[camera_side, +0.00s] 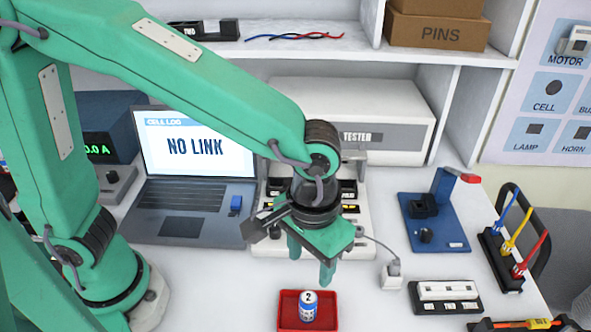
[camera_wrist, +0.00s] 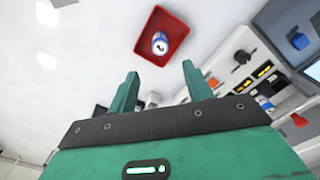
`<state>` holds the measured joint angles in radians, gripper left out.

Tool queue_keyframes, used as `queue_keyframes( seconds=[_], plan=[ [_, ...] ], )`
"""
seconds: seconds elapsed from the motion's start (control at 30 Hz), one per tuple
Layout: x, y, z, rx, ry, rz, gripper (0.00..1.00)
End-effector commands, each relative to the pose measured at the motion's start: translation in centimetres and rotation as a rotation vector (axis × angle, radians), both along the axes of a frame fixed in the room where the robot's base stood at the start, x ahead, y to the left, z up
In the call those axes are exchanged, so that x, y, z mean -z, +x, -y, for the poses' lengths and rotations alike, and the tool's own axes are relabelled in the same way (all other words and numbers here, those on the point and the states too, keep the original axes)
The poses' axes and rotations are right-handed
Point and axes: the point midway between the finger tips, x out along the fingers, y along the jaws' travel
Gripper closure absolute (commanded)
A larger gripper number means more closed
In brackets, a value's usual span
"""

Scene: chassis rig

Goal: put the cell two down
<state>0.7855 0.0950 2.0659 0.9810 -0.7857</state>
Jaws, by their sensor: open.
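Cell two (camera_side: 308,305) is a small blue and white cylinder with a "2" on its white top. It stands in a red tray (camera_side: 284,316) on the white table, at the bottom of the side view. In the wrist view, cell two (camera_wrist: 160,44) sits in the red tray (camera_wrist: 172,20), beyond the fingertips. My gripper (camera_side: 310,268) is above and behind the tray, pointing down. Its green fingers are apart and nothing is between them; the wrist view also shows my gripper (camera_wrist: 160,75) open and empty.
A laptop (camera_side: 190,190) reading "NO LINK" is to the left. A blue stand (camera_side: 430,235), a white-topped block (camera_side: 445,297) and coloured leads (camera_side: 512,240) are to the right. The table left of the tray is clear.

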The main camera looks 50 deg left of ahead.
Motion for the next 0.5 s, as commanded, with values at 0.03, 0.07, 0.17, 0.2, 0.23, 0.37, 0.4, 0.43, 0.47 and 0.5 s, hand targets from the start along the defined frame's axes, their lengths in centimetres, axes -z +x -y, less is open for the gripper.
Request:
queue_keyframes(
  seconds=[0.03,0.07,0.17,0.2,0.23,0.37,0.4,0.43,0.47,0.5],
  plan=[
    [0.0,0.0,0.0,0.0,0.0,0.0,0.5],
    [0.0,0.0,0.0,0.0,0.0,0.0,0.5],
    [0.0,0.0,-0.1,0.0,-0.001,0.001,0.5],
    [-0.1,0.1,-0.1,-0.001,-0.002,0.002,0.5],
    [-0.2,0.1,-0.3,-0.001,-0.004,0.004,0.5],
    [-0.8,0.6,-1.3,-0.004,-0.017,0.018,0.5],
    [-1.2,0.7,-1.9,-0.005,-0.023,0.026,0.5],
    [-1.4,0.9,-2.4,-0.006,-0.028,0.032,0.5],
    [-1.8,1.1,-2.9,-0.006,-0.034,0.04,0.5],
    [-2.2,1.3,-3.7,-0.007,-0.042,0.051,0.5]
  ],
)
